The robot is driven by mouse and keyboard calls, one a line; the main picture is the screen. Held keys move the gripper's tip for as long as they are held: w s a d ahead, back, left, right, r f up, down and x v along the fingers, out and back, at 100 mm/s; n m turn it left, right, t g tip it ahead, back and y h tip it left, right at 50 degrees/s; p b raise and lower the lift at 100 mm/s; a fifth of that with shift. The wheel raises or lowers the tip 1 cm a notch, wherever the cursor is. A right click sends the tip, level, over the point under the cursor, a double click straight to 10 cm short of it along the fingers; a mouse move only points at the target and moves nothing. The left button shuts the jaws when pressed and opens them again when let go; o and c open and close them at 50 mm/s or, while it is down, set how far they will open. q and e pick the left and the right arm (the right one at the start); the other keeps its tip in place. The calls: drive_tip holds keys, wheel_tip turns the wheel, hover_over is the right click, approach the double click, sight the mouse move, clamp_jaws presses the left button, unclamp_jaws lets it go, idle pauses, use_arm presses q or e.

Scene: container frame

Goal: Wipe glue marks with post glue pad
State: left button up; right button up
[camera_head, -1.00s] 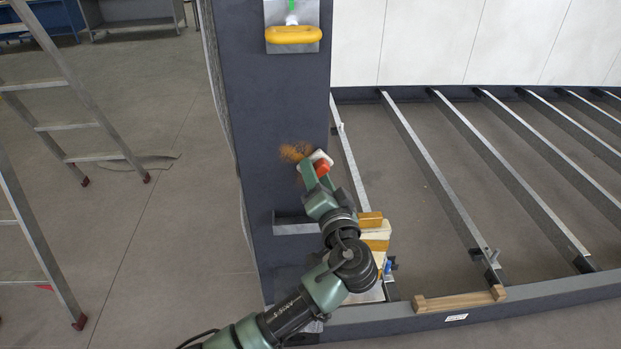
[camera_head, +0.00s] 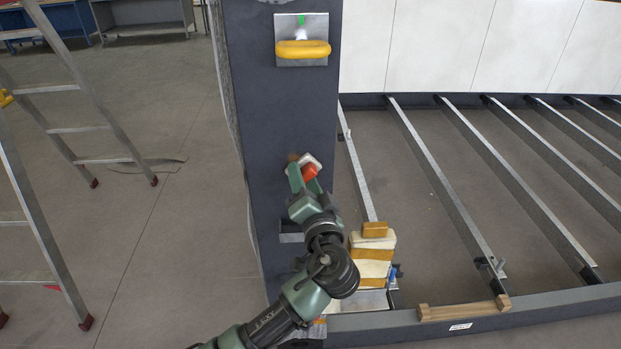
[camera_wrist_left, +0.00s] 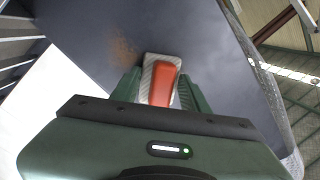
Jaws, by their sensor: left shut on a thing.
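My left gripper (camera_head: 303,180) is shut on the orange handle of the glue pad (camera_head: 310,171), whose white base lies against the dark post (camera_head: 285,105). The left wrist view also shows the pad (camera_wrist_left: 163,82) between my green fingers (camera_wrist_left: 158,95), its base at the post face. A small brown glue mark (camera_head: 293,157) shows just up and left of the pad in the head view. In the left wrist view a faint brownish mark (camera_wrist_left: 124,52) lies left of the pad. The pad and gripper may hide part of the mark. My right gripper is not in view.
A trowel with a yellow handle (camera_head: 302,49) is on the upper post. Below right, sponge-like blocks (camera_head: 372,254) are stacked by the frame. A wooden handle (camera_head: 463,308) lies on the frame's front rail. Metal bars run at right; a ladder (camera_head: 75,130) stands left.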

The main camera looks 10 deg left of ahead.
use_arm(q)
drive_tip(key=shift+s+a, duration=0.3)
drive_tip(key=shift+a, duration=0.7)
drive_tip(key=shift+s+a, duration=0.25)
drive_tip(key=shift+a, duration=0.75)
approach(282, 169)
drive_tip(key=shift+s+a+r, duration=0.1)
drive_tip(key=shift+s+a, duration=0.1)
drive_tip(key=shift+a, duration=0.2)
drive_tip(key=v, duration=0.3)
drive_tip(key=shift+a, duration=0.15)
